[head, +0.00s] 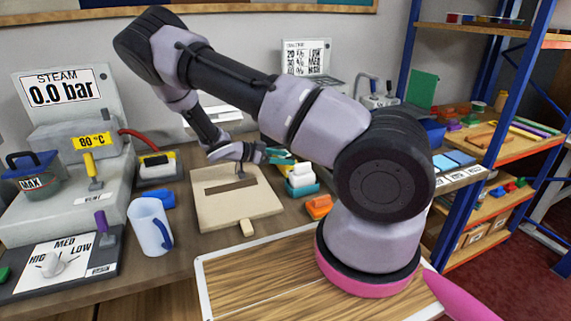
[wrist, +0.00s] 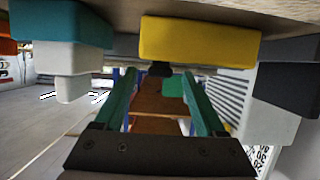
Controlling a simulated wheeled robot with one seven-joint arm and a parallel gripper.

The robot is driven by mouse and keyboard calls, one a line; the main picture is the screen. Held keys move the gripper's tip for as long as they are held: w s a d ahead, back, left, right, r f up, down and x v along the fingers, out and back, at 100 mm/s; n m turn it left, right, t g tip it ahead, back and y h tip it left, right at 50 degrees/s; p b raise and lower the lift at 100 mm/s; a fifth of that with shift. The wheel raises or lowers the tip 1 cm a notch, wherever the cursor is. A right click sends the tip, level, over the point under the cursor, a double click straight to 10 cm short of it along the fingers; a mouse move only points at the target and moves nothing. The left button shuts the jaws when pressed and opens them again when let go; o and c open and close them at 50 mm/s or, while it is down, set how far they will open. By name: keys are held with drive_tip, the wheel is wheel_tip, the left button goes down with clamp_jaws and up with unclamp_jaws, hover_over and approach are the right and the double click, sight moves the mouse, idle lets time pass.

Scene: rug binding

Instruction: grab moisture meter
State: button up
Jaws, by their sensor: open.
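My gripper (head: 264,155) is open, above the bench just behind the beige slotted board; its teal fingers (wrist: 160,76) show in the wrist view with nothing held between them. A yellow block-like thing with a dark tip (wrist: 200,40) lies ahead of the fingertips in the wrist view, and may be the moisture meter; I cannot tell for sure. In the head view a yellow thing (head: 284,154) is partly hidden by my gripper and arm. A teal and white thing (head: 300,180) stands beside it, also in the wrist view (wrist: 62,28).
The beige board (head: 215,212) lies in front of my gripper. An orange thing (head: 319,207) sits to its right, and a clear mug (head: 146,225) to its left. A dark and grey thing (wrist: 285,75) is right of the yellow one. A loaded shelf (head: 480,165) stands right.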

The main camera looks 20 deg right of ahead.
drive_tip(key=shift+d+f, duration=0.15)
drive_tip(key=shift+d, duration=0.4)
